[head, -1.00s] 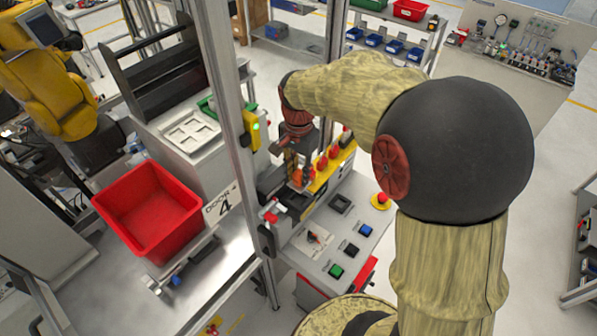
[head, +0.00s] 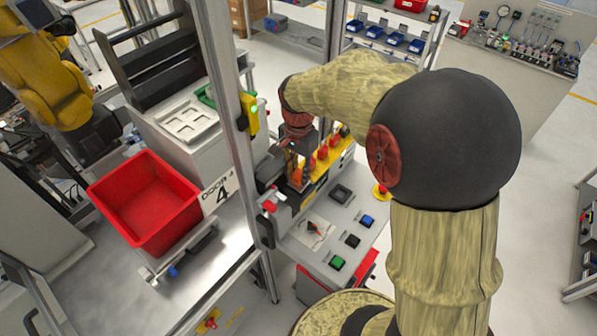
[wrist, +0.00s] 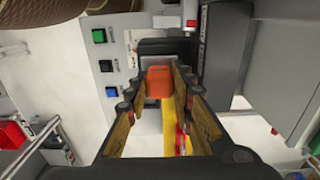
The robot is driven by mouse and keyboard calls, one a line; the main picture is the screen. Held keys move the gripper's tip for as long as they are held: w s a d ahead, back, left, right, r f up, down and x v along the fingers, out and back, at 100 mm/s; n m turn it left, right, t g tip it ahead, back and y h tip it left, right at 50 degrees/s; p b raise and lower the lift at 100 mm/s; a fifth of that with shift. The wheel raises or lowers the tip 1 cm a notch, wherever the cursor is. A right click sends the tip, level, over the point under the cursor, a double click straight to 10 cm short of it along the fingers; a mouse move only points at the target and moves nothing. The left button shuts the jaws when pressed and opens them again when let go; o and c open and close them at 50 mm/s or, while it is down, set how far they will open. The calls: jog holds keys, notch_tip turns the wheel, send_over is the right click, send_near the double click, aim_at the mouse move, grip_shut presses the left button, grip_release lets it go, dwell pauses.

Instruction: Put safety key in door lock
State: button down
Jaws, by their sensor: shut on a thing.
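My gripper (wrist: 161,80) is shut on an orange-red block, the safety key (wrist: 159,84), which sits between its fingertips in the wrist view. A dark block (wrist: 165,47) lies just beyond the fingertips; I cannot tell whether the key touches it. In the head view my gripper (head: 298,174) points down above the left edge of the grey control panel, beside the door post. The door lock (head: 277,212), a dark and grey unit with red parts, is on the post side just below my gripper.
The grey control panel (head: 322,256) carries green, black and blue buttons and an emergency stop (head: 381,191). A yellow strip with red keys (head: 331,150) stands behind my gripper. The metal door post (head: 226,95) is close on the left. A red bin (head: 147,205) sits left of it.

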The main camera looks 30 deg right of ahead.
jog(key=shift+f, duration=0.2)
jog(key=c, duration=1.5)
grip_release()
jog(key=shift+o, duration=0.2)
notch_tip(320, 180, up, 12)
